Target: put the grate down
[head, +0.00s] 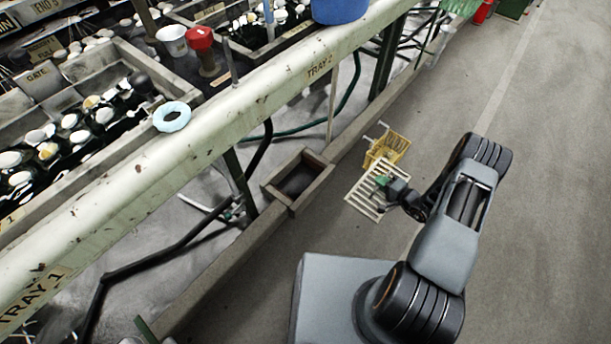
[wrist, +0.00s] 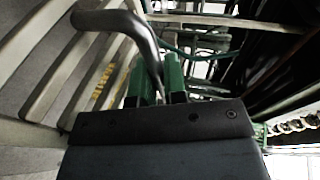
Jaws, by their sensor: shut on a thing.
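The grate (head: 368,195) is a pale slatted panel in the head view. My gripper (head: 384,181) is shut on it at its right side. In the wrist view the grate's slats (wrist: 52,58) fill the upper left, and a curved grey bar runs between the green fingers of my gripper (wrist: 158,85). The grate looks held over the floor beside the open square pit (head: 297,179), to the right of it. I cannot tell its exact height above the floor.
A yellow basket (head: 388,150) stands on the floor just behind the grate. The basin bench (head: 200,135) with its long pale rail runs along the left, with a blue-white ring (head: 172,116) on the rail. Hoses lie beneath it. The floor (head: 545,200) to the right is clear.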

